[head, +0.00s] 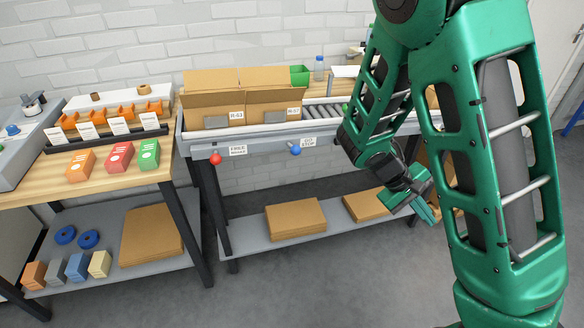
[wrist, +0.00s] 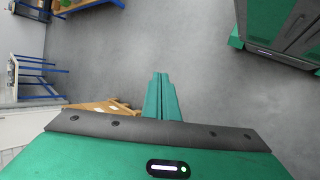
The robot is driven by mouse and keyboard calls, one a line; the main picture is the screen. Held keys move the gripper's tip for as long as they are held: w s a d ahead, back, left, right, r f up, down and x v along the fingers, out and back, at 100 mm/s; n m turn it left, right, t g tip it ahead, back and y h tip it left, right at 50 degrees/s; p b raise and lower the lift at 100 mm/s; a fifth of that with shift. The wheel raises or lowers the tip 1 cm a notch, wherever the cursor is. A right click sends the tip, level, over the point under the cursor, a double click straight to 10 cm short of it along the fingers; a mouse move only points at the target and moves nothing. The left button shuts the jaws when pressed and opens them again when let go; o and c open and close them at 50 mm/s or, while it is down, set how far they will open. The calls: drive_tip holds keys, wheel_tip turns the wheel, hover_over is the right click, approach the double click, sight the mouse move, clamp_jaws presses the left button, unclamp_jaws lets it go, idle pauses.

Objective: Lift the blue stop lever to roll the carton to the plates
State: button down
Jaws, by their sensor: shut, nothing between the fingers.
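The blue stop lever (head: 295,150) has a round blue knob and sticks out from the front rail of the roller conveyor, beside a label that seems to read "GO STOP". An open carton (head: 258,103) sits on the left part of the conveyor (head: 330,110), its flaps up. A second label on it is partly legible. My gripper (head: 432,214) is shut and empty, low to the right of the lever and apart from it. Its closed green fingers also show in the wrist view (wrist: 160,95), over bare floor. I cannot make out the plates; my arm hides the conveyor's right part.
A red-knobbed lever (head: 216,158) hangs further left on the same rail. Flat cartons (head: 295,218) lie on the lower shelf. A wooden bench (head: 100,175) with coloured boxes stands at left. A green bin (head: 299,75) stands behind the conveyor. The floor in front is clear.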

drive_tip(key=w+a+f+n+t+h, duration=0.2)
drive_tip(key=w+a+n+t+h, duration=0.1)
drive_tip(key=w+a+n+t, duration=0.3)
drive_tip(key=w+a+f+n+t+h, duration=0.3)
drive_tip(key=w+a+n+t, duration=0.25)
drive_tip(key=a, duration=0.25)
drive_tip(key=a+f+n+t+y, duration=0.1)
drive_tip(key=a+n+t+y, duration=0.4)
drive_tip(key=a, duration=0.6)
drive_tip(key=w+a+f+n+t+y, duration=0.1)
drive_tip(key=a+n+t+y, duration=0.5)
drive_tip(key=a+n, duration=0.3)
drive_tip(key=a+t, duration=0.1)
drive_tip(key=a, duration=0.2)
drive_tip(key=shift+a, duration=0.3)
